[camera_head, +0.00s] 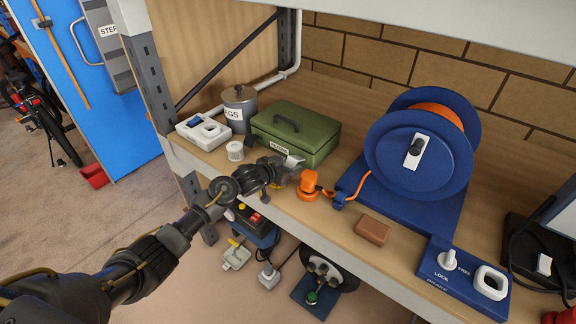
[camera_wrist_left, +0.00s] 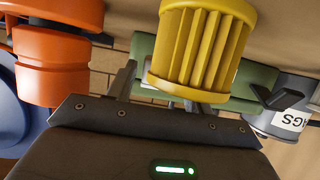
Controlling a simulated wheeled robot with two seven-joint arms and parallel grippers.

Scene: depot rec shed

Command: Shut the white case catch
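The green case (camera_head: 310,128) sits lid down on the shelf, with a dark handle on top and a pale label on its front. A small white piece (camera_head: 293,161) at its front lower edge looks like the catch; its position is too small to tell. My left gripper (camera_head: 283,171) is just in front of the case, near this piece. In the left wrist view the fingers (camera_wrist_left: 160,90) look spread, with the green case (camera_wrist_left: 262,78) behind them. A yellow ribbed object (camera_wrist_left: 200,50) hides part of the fingers and the catch area. My right gripper is not in view.
An orange knob-like object (camera_head: 309,184) stands close right of the gripper. A blue cable reel (camera_head: 420,155), a brown block (camera_head: 373,230) and a lock panel (camera_head: 460,275) are further right. A grey canister (camera_head: 240,100), white switch box (camera_head: 203,131) and white cap (camera_head: 235,151) are left.

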